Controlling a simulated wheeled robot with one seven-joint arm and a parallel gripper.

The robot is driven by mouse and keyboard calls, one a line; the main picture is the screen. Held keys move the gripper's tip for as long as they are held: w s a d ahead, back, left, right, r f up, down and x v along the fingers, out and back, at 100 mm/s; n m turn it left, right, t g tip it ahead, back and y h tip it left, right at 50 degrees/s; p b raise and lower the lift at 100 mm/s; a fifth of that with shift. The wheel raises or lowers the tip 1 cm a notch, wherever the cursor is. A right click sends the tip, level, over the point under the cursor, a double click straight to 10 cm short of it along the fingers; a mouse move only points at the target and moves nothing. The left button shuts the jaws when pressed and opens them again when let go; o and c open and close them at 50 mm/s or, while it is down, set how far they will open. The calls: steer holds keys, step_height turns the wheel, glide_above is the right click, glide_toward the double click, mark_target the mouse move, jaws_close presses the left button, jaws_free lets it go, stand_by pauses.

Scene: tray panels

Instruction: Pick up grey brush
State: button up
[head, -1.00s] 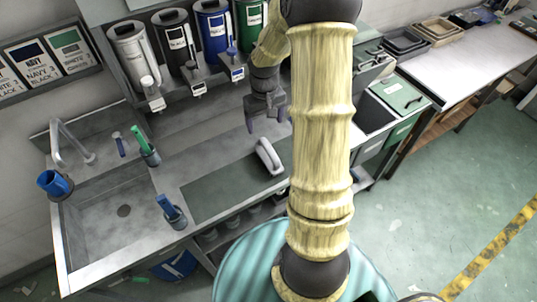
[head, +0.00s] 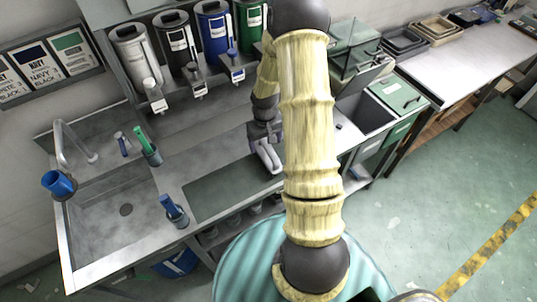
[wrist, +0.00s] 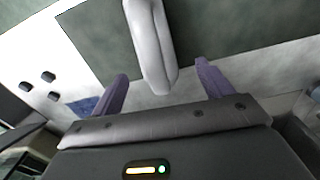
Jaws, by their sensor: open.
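The grey brush (head: 269,156) lies at the right end of the dark mat on the steel counter. In the wrist view its pale grey body (wrist: 150,45) runs from the top edge down between the fingers. My gripper (head: 264,140) is just above the brush's far end in the head view. In the wrist view my gripper (wrist: 160,88) is open, with one purple finger on each side of the brush and a gap to both. The underside of the brush is hidden.
The dark mat (head: 218,192) lies under and left of the brush. A sink (head: 110,215) is further left. Several dispensers (head: 177,45) hang behind.

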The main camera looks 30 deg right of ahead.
steer(key=shift+s+f+p, duration=0.2)
steer(key=shift+f+p, duration=0.15)
steer(key=shift+f, duration=0.05)
steer(key=shift+s+d+f+p, duration=0.15)
steer(key=shift+f+p, duration=0.25)
steer(key=shift+f, duration=0.7)
steer(key=shift+s+d+f+p, duration=0.15)
steer(key=shift+f+p, duration=0.2)
steer(key=shift+f, duration=0.75)
steer(key=c, duration=1.1)
steer(key=shift+c, duration=0.2)
steer(key=shift+r, duration=0.1)
step_height(320, 180, up, 10)
steer(key=shift+f+b, duration=0.1)
steer(key=shift+b, duration=1.1)
